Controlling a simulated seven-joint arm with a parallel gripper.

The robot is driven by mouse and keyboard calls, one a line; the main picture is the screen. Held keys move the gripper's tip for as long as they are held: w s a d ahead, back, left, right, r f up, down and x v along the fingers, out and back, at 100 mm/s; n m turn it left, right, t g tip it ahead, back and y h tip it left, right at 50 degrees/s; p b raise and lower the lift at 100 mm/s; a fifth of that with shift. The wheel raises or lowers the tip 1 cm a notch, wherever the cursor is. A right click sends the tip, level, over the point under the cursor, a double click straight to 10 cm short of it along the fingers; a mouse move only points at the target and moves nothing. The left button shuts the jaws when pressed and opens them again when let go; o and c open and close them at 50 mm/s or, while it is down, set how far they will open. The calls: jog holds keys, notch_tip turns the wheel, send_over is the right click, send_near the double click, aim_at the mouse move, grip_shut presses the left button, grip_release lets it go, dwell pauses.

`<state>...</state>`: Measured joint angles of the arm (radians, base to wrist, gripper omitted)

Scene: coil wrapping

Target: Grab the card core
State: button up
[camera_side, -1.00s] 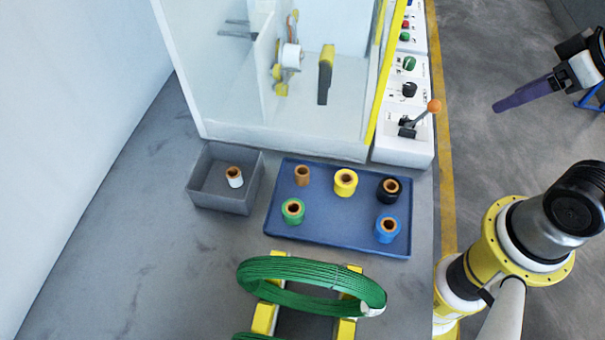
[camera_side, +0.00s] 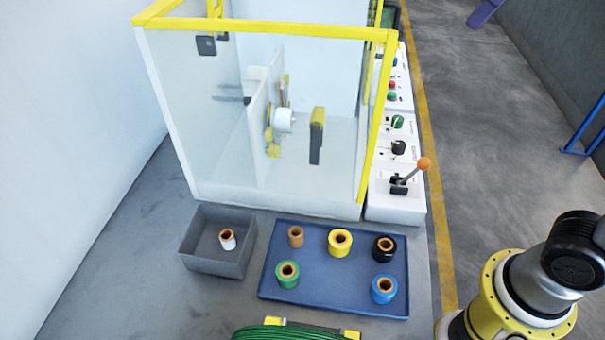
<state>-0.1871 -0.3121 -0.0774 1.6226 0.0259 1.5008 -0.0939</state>
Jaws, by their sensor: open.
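Two brown cores could be the card core, and I cannot tell which is meant. A plain brown core (camera_side: 296,237) stands upright at the back left of the blue tray (camera_side: 333,303). A brown core with a white lower part (camera_side: 228,239) stands in the grey open box (camera_side: 216,263) left of the tray. Nothing touches either core. I do not see my gripper or its fingers in this view.
The tray also holds a yellow roll (camera_side: 340,243), black roll (camera_side: 385,248), green roll (camera_side: 288,274) and blue roll (camera_side: 384,289). A clear-walled, yellow-edged machine (camera_side: 270,205) stands behind. A control panel with a lever (camera_side: 402,180) is right of it. A green coil (camera_side: 290,333) shows in front.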

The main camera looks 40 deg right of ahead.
jog(key=w+a+n+g, duration=0.1)
jog(key=w+a+n, duration=0.2)
jog(key=w+a, duration=0.45)
jog(key=n+g+y, duration=0.1)
jog(key=n, duration=0.2)
send_over(295, 234)
jog(key=s, duration=0.2)
jog(key=f, duration=2.7)
jog(key=d+f, duration=0.1)
jog(key=f, duration=1.3)
jog(key=shift+s+f, duration=0.15)
jog(key=shift+f, duration=0.1)
jog(key=shift+a+x, duration=0.1)
jog(key=shift+x, duration=1.5)
jog(key=shift+a+x, duration=0.15)
jog(key=shift+x, duration=1.45)
jog(key=shift+s, duration=0.1)
grip_shut()
